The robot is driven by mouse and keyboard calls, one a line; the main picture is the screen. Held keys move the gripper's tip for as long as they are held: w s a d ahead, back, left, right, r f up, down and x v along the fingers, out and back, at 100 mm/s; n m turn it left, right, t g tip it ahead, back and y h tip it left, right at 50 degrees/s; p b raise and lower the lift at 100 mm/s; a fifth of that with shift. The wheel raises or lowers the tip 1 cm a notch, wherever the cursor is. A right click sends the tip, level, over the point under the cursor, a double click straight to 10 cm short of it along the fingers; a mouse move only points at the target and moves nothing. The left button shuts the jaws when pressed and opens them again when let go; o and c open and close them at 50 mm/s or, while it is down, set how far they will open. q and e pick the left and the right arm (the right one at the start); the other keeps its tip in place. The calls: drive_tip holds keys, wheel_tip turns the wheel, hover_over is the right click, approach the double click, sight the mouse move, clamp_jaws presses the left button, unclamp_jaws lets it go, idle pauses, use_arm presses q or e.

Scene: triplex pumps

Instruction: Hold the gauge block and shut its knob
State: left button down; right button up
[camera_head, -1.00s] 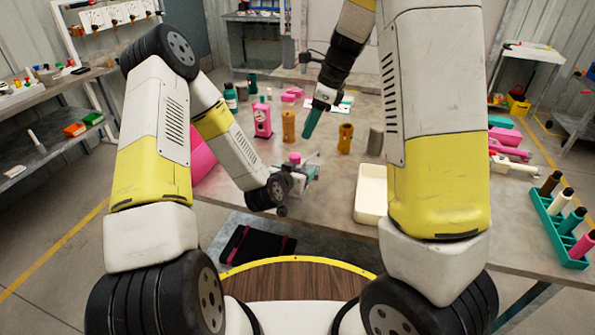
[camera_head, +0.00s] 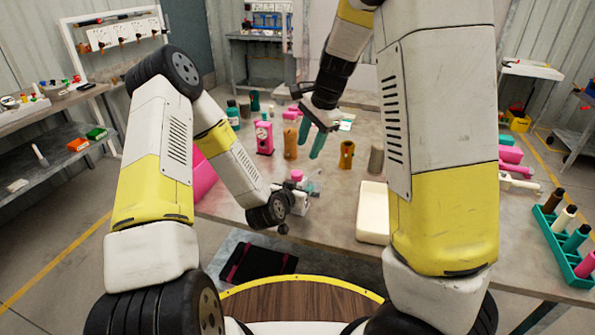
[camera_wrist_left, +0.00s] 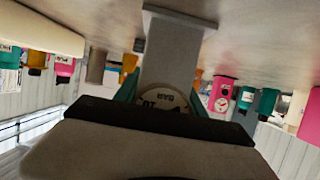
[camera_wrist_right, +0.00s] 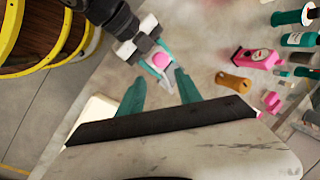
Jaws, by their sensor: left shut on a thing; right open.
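The gauge block is a grey block (camera_wrist_left: 172,50) with a round dial face (camera_wrist_left: 165,100) marked BAR in the left wrist view. My left gripper (camera_wrist_left: 167,90) is shut on it, its teal fingers at either side of the dial. The block (camera_head: 299,194) is low over the table front in the head view, its pink knob (camera_head: 297,175) on top. The knob also shows in the right wrist view (camera_wrist_right: 160,61), just beyond my right fingertips. My right gripper (camera_head: 313,143) is open and empty, above and behind the knob, with its two teal fingers apart. Whether the block touches the table is unclear.
On the table (camera_head: 330,210) stand a pink gauge unit (camera_head: 264,137), an orange cylinder (camera_head: 290,143), a yellow-brown cylinder (camera_head: 347,154) and a grey cylinder (camera_head: 376,160). A cream tray (camera_head: 373,213) lies right of the block. A teal rack (camera_head: 562,243) is at far right.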

sight(297, 172)
drive_tip(key=a+f+n, duration=0.1)
drive_tip(key=f+n, duration=0.2)
drive_tip(key=n, duration=0.2)
drive_tip(key=w+a+f+n+t, duration=0.1)
drive_tip(key=f+n, duration=0.2)
drive_tip(key=n, duration=0.2)
drive_tip(key=a+f+n+t+h, duration=0.1)
drive_tip(key=f+n, duration=0.2)
drive_tip(key=n, duration=0.2)
drive_tip(key=shift+w+a+f, duration=0.1)
drive_tip(key=shift+w+f, duration=0.25)
drive_tip(key=shift+w, duration=0.05)
clamp_jaws()
